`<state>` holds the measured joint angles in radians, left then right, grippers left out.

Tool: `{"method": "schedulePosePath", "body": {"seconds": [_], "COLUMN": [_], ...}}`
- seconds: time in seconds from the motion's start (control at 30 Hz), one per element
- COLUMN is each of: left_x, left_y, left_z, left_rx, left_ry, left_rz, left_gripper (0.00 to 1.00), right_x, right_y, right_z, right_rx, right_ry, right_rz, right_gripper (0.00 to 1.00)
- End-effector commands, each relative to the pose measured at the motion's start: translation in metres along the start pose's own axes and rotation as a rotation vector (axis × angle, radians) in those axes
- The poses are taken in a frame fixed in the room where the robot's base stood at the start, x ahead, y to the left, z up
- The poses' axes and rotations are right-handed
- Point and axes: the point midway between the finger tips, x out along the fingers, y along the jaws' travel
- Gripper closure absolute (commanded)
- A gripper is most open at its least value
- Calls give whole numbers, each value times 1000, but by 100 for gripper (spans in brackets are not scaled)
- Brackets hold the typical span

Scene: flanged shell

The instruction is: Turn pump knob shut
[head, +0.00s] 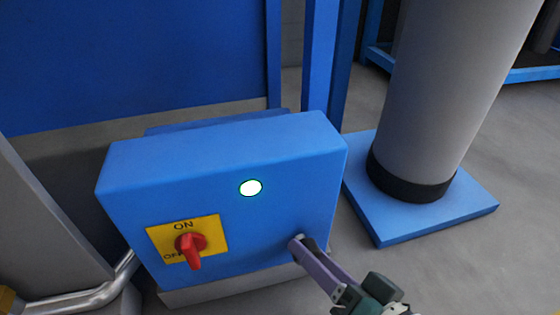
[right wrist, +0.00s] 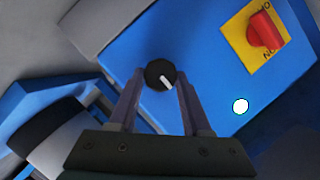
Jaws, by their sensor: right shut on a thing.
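The pump knob (right wrist: 153,72) is a round black dial with a white pointer mark, on the front of a blue control box (head: 230,160). In the right wrist view its pointer aims toward the lower right. My right gripper (head: 302,244) reaches the lower right part of the box front in the head view, where its fingers mostly hide the knob. In the right wrist view its two fingers stand on either side of the knob, shut on it. My left gripper is not in view.
A red rotary switch (head: 191,247) sits on a yellow ON/OFF plate (head: 214,229) on the box's left. A lit pale green lamp (head: 250,188) is above and between switch and knob. A grey column (head: 440,90) on a blue base plate (head: 440,213) stands at right. Grey floor lies between.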

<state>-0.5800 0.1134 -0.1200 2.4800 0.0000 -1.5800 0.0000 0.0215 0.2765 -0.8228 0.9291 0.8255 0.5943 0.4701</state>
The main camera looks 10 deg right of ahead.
Motion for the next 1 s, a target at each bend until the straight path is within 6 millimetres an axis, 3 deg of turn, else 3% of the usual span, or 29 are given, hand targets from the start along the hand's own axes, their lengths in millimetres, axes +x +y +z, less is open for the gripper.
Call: {"method": "schedulePosePath", "body": {"seconds": [0.1, 0.13, 0.37, 0.67, 0.77, 1.0], "left_x": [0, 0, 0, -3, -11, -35], "left_y": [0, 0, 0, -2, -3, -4], "left_z": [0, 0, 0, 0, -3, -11], "left_rx": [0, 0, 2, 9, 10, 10], "left_ry": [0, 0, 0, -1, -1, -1], "left_rz": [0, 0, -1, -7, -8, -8], "left_gripper": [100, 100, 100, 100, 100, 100], "right_x": [0, 0, 0, -3, -15, -65], "right_y": [1, 0, 0, -1, -2, -3], "right_z": [0, 0, 0, 0, -2, -2], "right_rx": [3, 3, 2, 1, 0, 0], "right_ry": [-1, -1, 0, 0, -1, -4], "right_rz": [2, 2, 1, 1, 3, 5], "right_gripper": [100, 48, 23, 22, 22, 22]}}
